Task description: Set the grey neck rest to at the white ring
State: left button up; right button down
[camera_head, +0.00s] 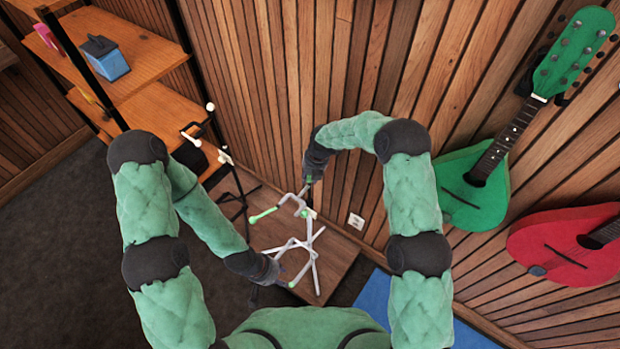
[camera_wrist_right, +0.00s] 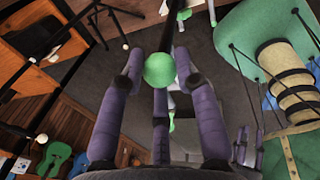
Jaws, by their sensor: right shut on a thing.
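The grey neck rest (camera_head: 292,199) is a forked piece with green ends, at the top of a pale grey stand (camera_head: 313,250) in the head view. My right gripper (camera_head: 309,178) comes down from above and is shut on a green end of the rest. In the right wrist view the fingers close around that green ball-shaped end (camera_wrist_right: 159,70). My left gripper (camera_head: 284,281) is low beside the stand's legs; whether it is open or touches a leg is unclear. I cannot make out the white ring on the stand.
The stand is on a low wooden platform (camera_head: 345,258) against the slatted wall. A green instrument (camera_head: 470,205) and a red one (camera_head: 550,240) hang at the right. Wooden shelves (camera_head: 150,60) with a blue box (camera_head: 112,66) and a dark rack stand at the left.

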notch_tip(320, 180, up, 8)
jog(key=p, duration=0.2)
jog(key=shift+r+p, duration=0.25)
jog(key=shift+p, duration=0.05)
jog(key=c, duration=0.9)
grip_release()
notch_tip(320, 180, up, 12)
jog(key=s+d, duration=0.1)
jog(key=d, duration=0.1)
jog(key=shift+f, duration=0.2)
